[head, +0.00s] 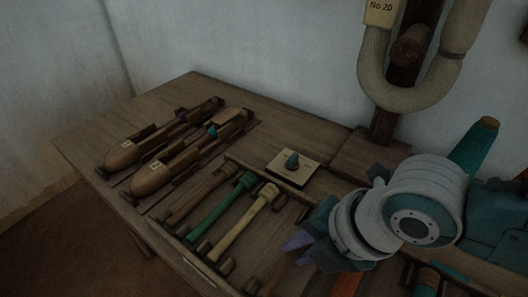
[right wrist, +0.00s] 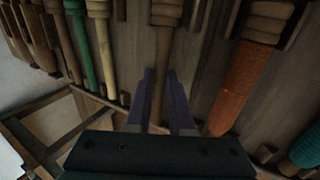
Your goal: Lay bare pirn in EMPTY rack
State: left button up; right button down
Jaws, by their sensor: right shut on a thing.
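My right gripper (head: 300,243), with purple fingertips, is low over the pirn rack (head: 228,266) on the table. In the right wrist view its two fingers (right wrist: 163,105) are shut on a bare wooden pirn (right wrist: 160,75), which runs lengthwise between them. Most of this pirn is hidden by my gripper in the head view. To its left in the rack lie a brown pirn (head: 200,194), a green pirn (head: 221,207) and a yellow pirn (head: 245,222). I cannot make out a label reading EMPTY. My left gripper is not in view.
Two wooden shuttles (head: 165,165) lie at the left of the table. An orange pirn (right wrist: 240,85) lies right of the held one. A hank of pale yarn (head: 415,95) hangs on a post.

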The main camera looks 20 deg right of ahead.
dwell(0.3)
jog(key=c, duration=0.7)
grip_release()
jog(key=shift+o, duration=1)
jog(key=shift+f, duration=0.1)
jog(key=shift+d, duration=0.1)
